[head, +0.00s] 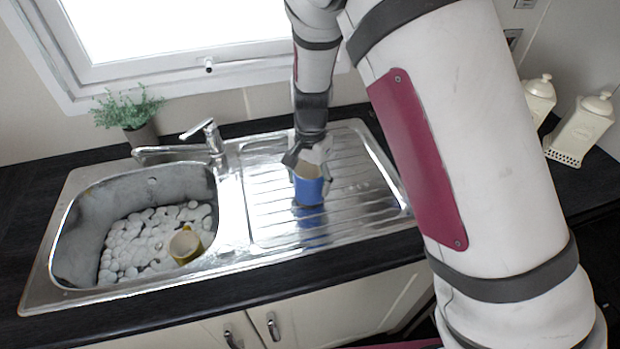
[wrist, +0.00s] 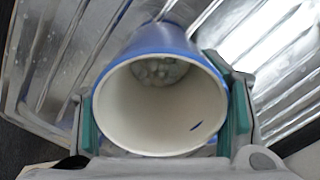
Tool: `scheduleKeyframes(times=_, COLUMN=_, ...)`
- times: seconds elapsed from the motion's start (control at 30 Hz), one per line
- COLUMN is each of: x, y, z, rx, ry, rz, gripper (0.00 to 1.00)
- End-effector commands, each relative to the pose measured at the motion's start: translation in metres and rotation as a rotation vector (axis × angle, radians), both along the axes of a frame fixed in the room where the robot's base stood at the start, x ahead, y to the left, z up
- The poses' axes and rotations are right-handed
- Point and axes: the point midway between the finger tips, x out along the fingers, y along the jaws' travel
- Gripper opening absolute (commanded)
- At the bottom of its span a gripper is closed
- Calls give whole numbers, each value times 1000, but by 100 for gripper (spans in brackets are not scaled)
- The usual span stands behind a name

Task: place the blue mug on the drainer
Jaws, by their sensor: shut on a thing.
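The blue mug (head: 309,188) is over the ridged metal drainer (head: 270,215), to the right of the sink bowl. My gripper (head: 309,168) points down and is shut on the mug. In the wrist view my gripper (wrist: 165,115) has a green-padded finger on each side of the blue mug (wrist: 150,40), whose pale, empty inside faces the camera. The mug looks upright in the head view. A blue reflection shows on the metal just below it. I cannot tell whether its base touches the drainer.
The sink bowl (head: 75,235) holds many white round pieces (head: 140,240) and a yellow mug (head: 186,246). A tap (head: 213,138) and a potted plant (head: 140,130) stand behind. White lidded canisters (head: 580,128) stand at the right. The drainer around the mug is clear.

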Motion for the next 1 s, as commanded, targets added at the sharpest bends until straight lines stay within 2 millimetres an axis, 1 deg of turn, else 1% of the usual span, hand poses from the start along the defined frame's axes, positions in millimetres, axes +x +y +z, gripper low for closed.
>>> scheduleKeyframes(times=0.37, x=1, y=1, z=-5, rx=1, ry=-2, rz=0, gripper=22)
scheduleKeyframes(times=0.4, x=0, y=1, z=-4, rx=1, ry=-2, rz=0, gripper=72)
scheduleKeyframes(times=0.43, x=0, y=1, z=-4, rx=1, ry=-2, rz=0, gripper=79)
scheduleKeyframes(times=0.47, x=0, y=1, z=-4, rx=1, ry=-2, rz=0, gripper=84)
scheduleKeyframes(times=0.83, x=0, y=1, z=-2, rx=1, ry=-2, rz=0, gripper=84)
scheduleKeyframes(times=0.93, x=1, y=1, z=7, rx=2, ry=-4, rz=1, gripper=84)
scheduleKeyframes(times=1.0, x=1, y=1, z=17, rx=3, ry=-6, rz=2, gripper=84)
